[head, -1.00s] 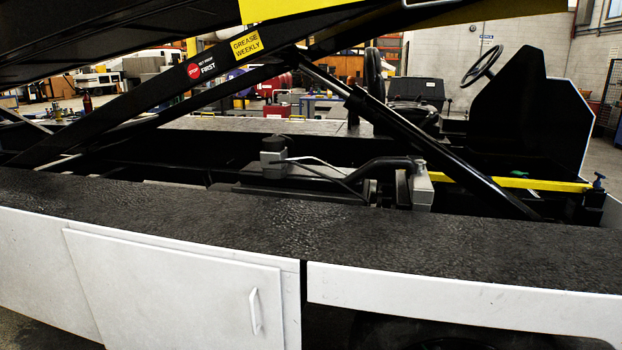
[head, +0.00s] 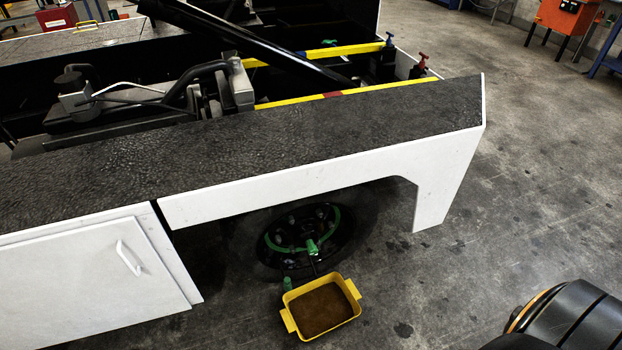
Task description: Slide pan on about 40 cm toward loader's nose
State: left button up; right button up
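A yellow pan (head: 345,284) with two side handles sits on the concrete floor, just in front of the loader's wheel (head: 275,238). Brown material covers its bottom. The loader (head: 330,182) fills the left and middle of the head view, with a white side panel, a dark textured deck and a corner at the right. I cannot tell from this frame which end is the nose. Neither of my grippers is in view. A dark rounded part with an orange band at the bottom right seems to be mine.
The wheel has a green ring, and a green-ended part (head: 312,247) sticks out toward the pan. A small green item (head: 287,284) is beside the pan's left edge. A white cabinet door (head: 100,275) is at left. Open floor (head: 510,200) lies to the right.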

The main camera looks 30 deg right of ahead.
aim_at(319, 306)
jog(key=z, duration=0.95)
